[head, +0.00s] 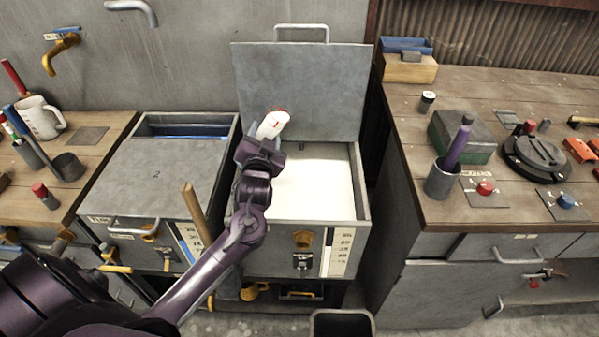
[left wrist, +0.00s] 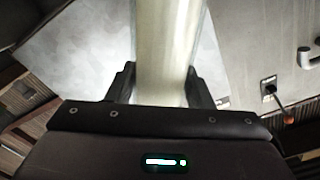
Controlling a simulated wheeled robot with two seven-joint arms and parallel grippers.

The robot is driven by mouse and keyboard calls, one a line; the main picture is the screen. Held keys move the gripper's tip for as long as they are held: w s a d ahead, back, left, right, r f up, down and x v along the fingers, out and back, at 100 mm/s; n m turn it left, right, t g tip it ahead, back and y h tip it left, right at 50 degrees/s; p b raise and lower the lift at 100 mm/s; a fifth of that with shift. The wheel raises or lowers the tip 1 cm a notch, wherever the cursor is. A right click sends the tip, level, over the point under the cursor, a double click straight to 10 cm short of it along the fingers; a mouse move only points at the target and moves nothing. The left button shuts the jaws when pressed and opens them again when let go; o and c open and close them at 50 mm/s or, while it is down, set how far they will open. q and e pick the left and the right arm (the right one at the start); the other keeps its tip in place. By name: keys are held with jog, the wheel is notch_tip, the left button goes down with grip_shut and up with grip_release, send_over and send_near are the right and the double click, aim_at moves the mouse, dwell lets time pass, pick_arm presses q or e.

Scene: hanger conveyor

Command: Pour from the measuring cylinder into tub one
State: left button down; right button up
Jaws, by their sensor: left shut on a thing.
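My left gripper (head: 262,150) is shut on the measuring cylinder (head: 272,124), a pale vessel with red marks at its top. The gripper holds it above the open tub with the raised lid. The left wrist view shows the cylinder (left wrist: 170,50) between the two dark fingers (left wrist: 165,85), with pale contents inside. The open tub (head: 362,200) is grey and holds a white filling. Its lid (head: 310,85) stands up at the back. A second tub (head: 155,180), marked 2, stands to its left with its cover over most of the top. No stream shows. My right gripper is not in view.
A wooden bench (head: 400,140) on the right carries a green-grey box (head: 462,135), a metal cup with a purple tool (head: 440,182) and several small items. A white jug (head: 42,118) stands on the left bench. An open bin (head: 342,322) is on the floor in front.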

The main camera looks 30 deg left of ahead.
pick_arm(q)
jog(key=shift+a+r+m, duration=0.15)
jog(key=shift+m, duration=0.15)
jog(key=shift+s+a+m+p, duration=0.15)
jog(key=shift+m+p, duration=0.15)
jog(key=shift+p, duration=0.2)
jog(key=shift+a, duration=0.1)
jog(key=shift+s+a+m+p, duration=0.1)
jog(key=shift+a+m+p, duration=0.05)
jog(key=shift+m+p, duration=0.25)
jog(key=shift+f, duration=0.2)
jog(key=shift+a+f+m, duration=0.1)
jog(key=shift+m, duration=0.2)
jog(key=shift+s+a+f+m+p, duration=0.15)
jog(key=shift+m+p, duration=0.25)
jog(key=shift+m, duration=0.1)
